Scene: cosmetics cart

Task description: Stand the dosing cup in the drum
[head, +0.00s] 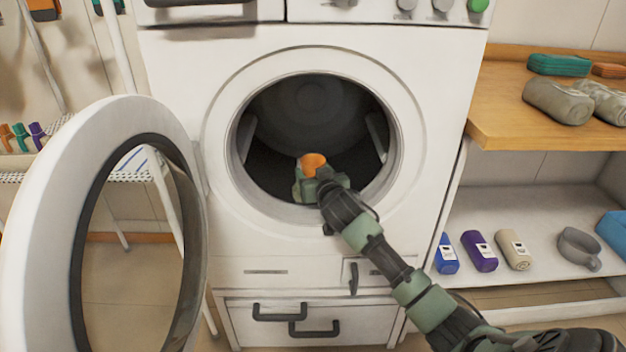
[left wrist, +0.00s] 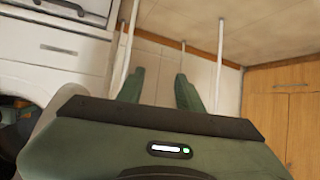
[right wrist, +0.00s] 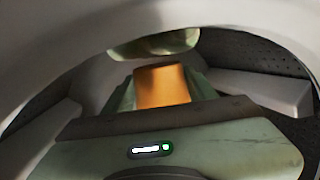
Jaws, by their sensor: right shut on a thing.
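The orange dosing cup (head: 313,161) is at the drum opening in the head view. My right gripper (head: 318,178) is shut on it and reaches through the round door ring. In the right wrist view the dosing cup (right wrist: 162,86) sits between the fingers of the right gripper (right wrist: 160,95). The dark drum (head: 305,110) is open and looks empty behind the cup; its bottom is partly hidden by my arm. My left gripper (left wrist: 160,92) shows only in the left wrist view, open and empty, its fingers apart above the floor.
The round washer door (head: 40,230) stands swung open at the left. At the right, a wooden shelf (head: 500,100) holds rolled towels (head: 558,101).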

